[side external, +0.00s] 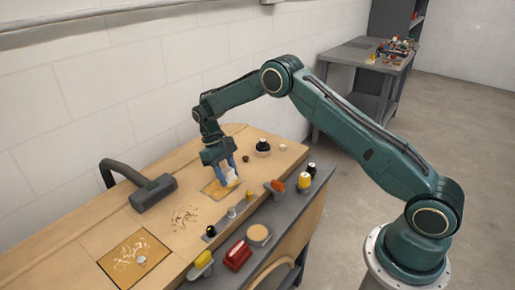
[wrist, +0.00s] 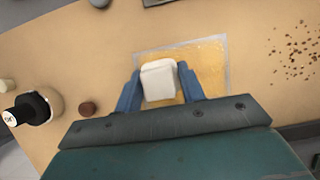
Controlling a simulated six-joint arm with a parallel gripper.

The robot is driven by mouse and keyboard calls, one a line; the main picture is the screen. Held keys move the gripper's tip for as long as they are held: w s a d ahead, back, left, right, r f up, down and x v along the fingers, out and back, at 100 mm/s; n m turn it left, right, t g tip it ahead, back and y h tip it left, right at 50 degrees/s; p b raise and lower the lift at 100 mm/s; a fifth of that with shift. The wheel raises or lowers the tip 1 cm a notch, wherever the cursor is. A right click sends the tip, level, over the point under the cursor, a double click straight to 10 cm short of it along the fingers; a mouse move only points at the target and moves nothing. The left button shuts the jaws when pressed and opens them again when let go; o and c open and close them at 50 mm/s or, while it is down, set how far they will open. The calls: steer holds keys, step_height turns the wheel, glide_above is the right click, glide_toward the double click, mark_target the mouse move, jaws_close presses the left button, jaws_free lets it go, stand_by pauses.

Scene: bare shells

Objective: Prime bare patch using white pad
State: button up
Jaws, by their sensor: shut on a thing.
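My gripper (side external: 225,173) points down over the wooden bench, its blue fingers shut on a white pad (side external: 231,178). In the wrist view, the white pad (wrist: 159,80) sits between the blue fingertips of my gripper (wrist: 160,90). Behind the pad lies an orange-yellow rectangular patch (wrist: 207,60) with a pale grey border. In the side view this patch (side external: 212,190) shows partly, under and beside the gripper. I cannot tell whether the pad touches the patch. The pad covers part of the patch in the wrist view.
A grey hooked tool (side external: 153,192) lies left of the patch. Brown crumbs (side external: 184,217) are scattered nearby. A dark-capped pot (side external: 262,146) stands behind right. A front ledge holds a red block (side external: 238,256), a round tin (side external: 258,235) and yellow bottles. A second marked panel (side external: 135,259) is at front left.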

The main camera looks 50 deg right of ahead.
mark_target(213, 199)
steer(key=shift+a, duration=4.25)
steer(key=shift+d, duration=5.7)
step_height(213, 199, up, 8)
steer(key=shift+s+r, duration=0.1)
